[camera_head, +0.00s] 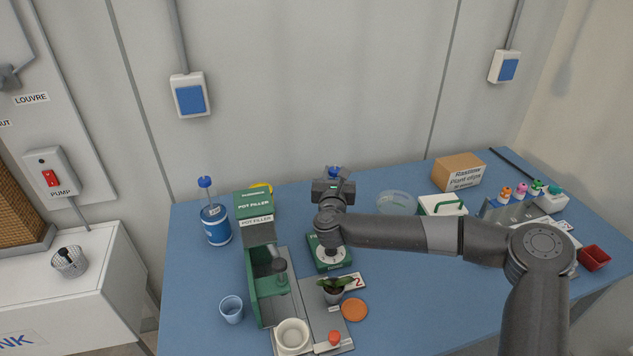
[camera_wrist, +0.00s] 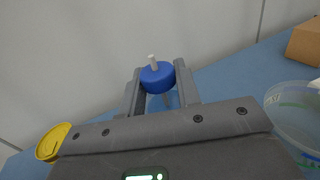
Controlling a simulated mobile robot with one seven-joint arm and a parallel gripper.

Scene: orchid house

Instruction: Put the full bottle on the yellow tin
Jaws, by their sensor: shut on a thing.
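My gripper (camera_head: 333,182) is shut on a bottle with a blue cap (camera_wrist: 158,77) and a pale nozzle. In the head view only the blue cap (camera_head: 335,171) shows beyond my gripper. The bottle's body is mostly hidden, so I cannot tell how full it is. The yellow tin (camera_wrist: 54,142) is at the left of the wrist view, apart from the held bottle. In the head view the yellow tin (camera_head: 262,187) is mostly hidden behind the green pot filler. Another blue-capped bottle (camera_head: 216,226) stands at the left of the table.
The green pot filler (camera_head: 255,205) stands left of my arm. A clear round dish (camera_head: 396,203) and a cardboard box (camera_head: 459,171) are to the right. A blue cup (camera_head: 231,309), a white pot (camera_head: 292,335) and an orange saucer (camera_head: 354,309) are nearer the front.

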